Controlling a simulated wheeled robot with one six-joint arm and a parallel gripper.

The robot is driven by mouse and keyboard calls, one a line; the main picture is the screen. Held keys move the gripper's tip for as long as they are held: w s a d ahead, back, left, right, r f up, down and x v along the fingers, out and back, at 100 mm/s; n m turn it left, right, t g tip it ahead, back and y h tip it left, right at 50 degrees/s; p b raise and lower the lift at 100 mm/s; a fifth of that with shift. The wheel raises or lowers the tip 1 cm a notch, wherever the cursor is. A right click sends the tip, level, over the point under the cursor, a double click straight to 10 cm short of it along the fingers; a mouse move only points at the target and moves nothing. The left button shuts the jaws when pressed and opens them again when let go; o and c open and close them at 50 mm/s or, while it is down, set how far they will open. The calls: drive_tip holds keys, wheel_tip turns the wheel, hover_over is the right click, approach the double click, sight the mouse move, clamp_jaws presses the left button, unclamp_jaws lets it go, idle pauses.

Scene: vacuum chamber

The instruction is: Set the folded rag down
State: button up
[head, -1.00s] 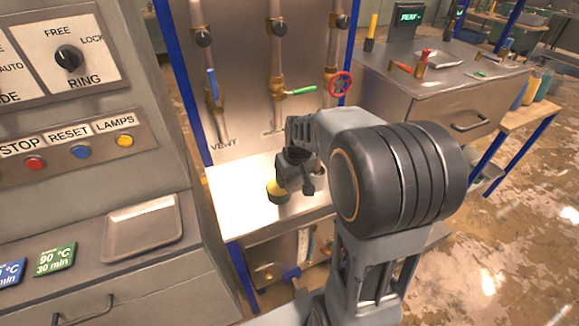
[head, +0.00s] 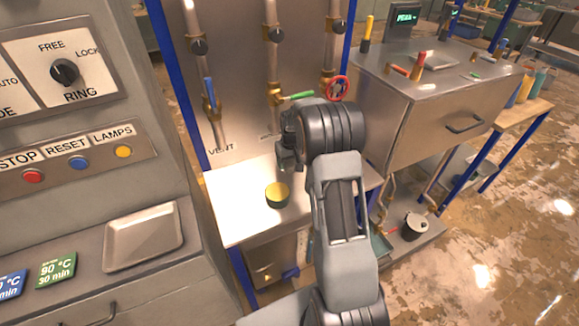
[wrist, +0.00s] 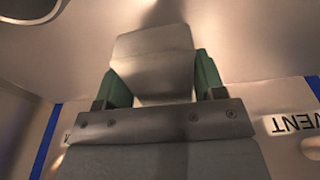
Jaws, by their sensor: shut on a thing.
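The folded rag (wrist: 152,62) is a pale grey, flat folded piece. In the wrist view it sits between the green finger pads of my gripper (wrist: 160,85), which is shut on it. In the head view my gripper (head: 289,160) is over the back right part of the bright bench top (head: 236,205), below the valve panel. The rag cannot be made out there, hidden by the gripper and arm. The wrist view does not clearly show whether the rag touches the surface below.
A dark round container with yellow inside (head: 277,195) stands on the bench, just left of my arm. Pipes with a blue lever (head: 210,95), a green lever (head: 298,96) and a red handwheel (head: 338,89) rise behind. The bench's left part is clear.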

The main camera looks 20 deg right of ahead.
drive_tip(key=shift+w+d+f, duration=0.15)
drive_tip(key=shift+w+f, duration=0.2)
drive_tip(key=shift+f, duration=0.2)
drive_tip(key=shift+f+p, duration=0.5)
drive_tip(key=shift+f, duration=0.95)
drive_tip(key=o, duration=0.9)
drive_tip(key=shift+c, duration=0.2)
